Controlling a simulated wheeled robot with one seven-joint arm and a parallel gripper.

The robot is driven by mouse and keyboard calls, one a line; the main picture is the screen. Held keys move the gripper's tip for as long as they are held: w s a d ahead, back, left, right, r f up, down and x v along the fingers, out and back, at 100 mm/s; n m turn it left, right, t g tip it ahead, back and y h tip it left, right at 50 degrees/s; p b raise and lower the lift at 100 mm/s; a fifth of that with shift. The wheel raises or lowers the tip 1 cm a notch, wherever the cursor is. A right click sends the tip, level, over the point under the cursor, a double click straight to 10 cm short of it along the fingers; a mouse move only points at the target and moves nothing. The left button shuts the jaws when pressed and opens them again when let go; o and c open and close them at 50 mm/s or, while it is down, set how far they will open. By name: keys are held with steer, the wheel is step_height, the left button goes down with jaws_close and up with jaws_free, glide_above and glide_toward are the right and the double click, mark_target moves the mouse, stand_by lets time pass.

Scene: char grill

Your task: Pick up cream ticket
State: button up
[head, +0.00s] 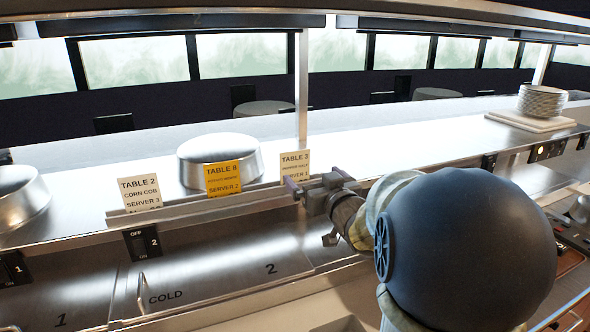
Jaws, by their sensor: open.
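A pale cream ticket (295,163) reading TABLE 3 stands upright in the ticket rail at the shelf's front edge. Another pale ticket (139,192) reading TABLE 2 stands at the rail's left end, and a yellow-orange ticket (223,178) reading TABLE 8 stands between them. My gripper (308,183) is open at the right end of the rail, just in front of and beside the TABLE 3 ticket. It hides that ticket's lower part. I cannot tell whether the fingers touch the ticket or lie around it.
The ticket rail (190,212) runs along the steel shelf edge. A metal dome (215,158) stands behind the tickets, another (20,195) at far left. Stacked plates (542,102) sit at far right. A cold-drawer counter (215,275) lies below. A post (301,85) rises behind.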

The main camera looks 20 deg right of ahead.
mark_target(295, 156)
steer(key=w+p, duration=0.3)
steer(key=w, duration=0.5)
steer(key=shift+w+r+p, duration=0.15)
steer(key=shift+w+p, duration=0.2)
steer(key=shift+w, duration=0.55)
steer(key=shift+w+p, duration=0.25)
steer(key=shift+p, duration=0.2)
steer(key=w+p, duration=0.1)
steer(key=w, duration=0.1)
steer(key=w+p, duration=0.1)
steer(key=p, duration=0.1)
steer(key=shift+w+d+r, duration=0.15)
steer(key=shift+w, duration=0.7)
steer(key=shift+s, duration=0.1)
